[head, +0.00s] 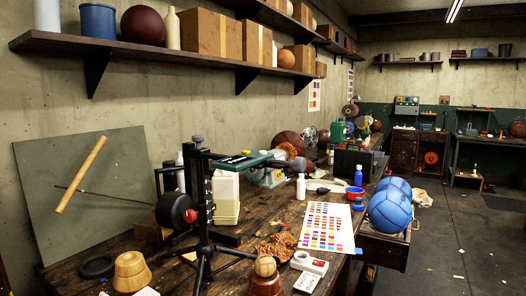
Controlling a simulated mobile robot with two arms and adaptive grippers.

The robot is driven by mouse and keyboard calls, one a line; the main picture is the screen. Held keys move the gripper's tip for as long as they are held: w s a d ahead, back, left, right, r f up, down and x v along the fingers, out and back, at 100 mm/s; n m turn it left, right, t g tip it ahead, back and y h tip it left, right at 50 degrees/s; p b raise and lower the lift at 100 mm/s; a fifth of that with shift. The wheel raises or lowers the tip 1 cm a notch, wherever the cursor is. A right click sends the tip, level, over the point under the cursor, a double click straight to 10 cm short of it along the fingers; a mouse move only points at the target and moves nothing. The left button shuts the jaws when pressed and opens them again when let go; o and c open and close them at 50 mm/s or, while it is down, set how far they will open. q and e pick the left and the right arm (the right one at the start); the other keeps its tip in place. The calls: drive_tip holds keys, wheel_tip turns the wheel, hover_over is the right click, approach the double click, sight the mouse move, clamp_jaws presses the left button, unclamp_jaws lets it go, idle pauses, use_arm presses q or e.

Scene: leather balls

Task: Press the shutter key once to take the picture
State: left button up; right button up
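A small white box with a dark inset and a red spot (315,263) lies on the workbench near its front edge. A flat white piece with small dark marks (307,283) lies just in front of it. I cannot tell which of these bears the shutter key. A black tripod-like stand (206,210) rises left of them, with a round black part (174,210) at its left side. A small tan ball (265,266) rests on a reddish-brown wooden stand (265,284) beside the white box. Neither of my grippers shows in the head view.
The wooden workbench (225,262) is cluttered. A colour chart sheet (327,228), a white bottle (301,187) and blue balls (389,212) are to the right. A wooden piece (131,271) and a black ring (97,266) are at left. Open floor (455,240) lies right.

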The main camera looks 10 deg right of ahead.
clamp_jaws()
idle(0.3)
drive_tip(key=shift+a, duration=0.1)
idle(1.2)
